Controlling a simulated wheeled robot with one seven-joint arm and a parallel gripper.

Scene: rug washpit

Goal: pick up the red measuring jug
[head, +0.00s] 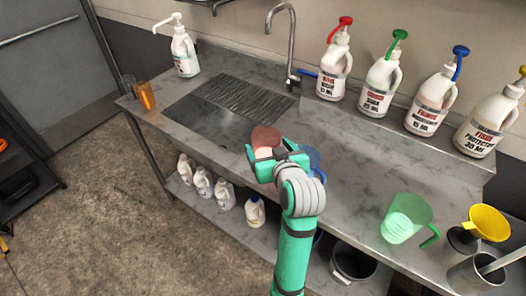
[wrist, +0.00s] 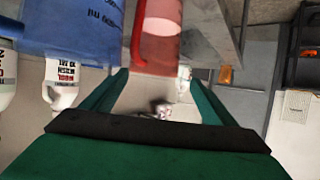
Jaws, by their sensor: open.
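The red measuring jug (head: 266,137) stands on the steel counter by the sink's right front corner, partly hidden by my gripper (head: 267,155). In the wrist view the jug (wrist: 163,50) is see-through red, with its handle toward the left, and is cut off by the top edge. My gripper's fingers (wrist: 155,82) are apart, one on each side of the jug's near part in the picture. I cannot tell whether they touch it. A blue jug (head: 313,157) sits close to the right of my gripper. It also fills the upper left of the wrist view (wrist: 75,30).
A green jug (head: 405,217), a yellow funnel (head: 489,222) and a metal pot (head: 470,277) stand at the right. Several pump bottles (head: 380,87) line the back ledge. An orange cup (head: 146,96) stands at the left end. The sink (head: 205,122) is empty.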

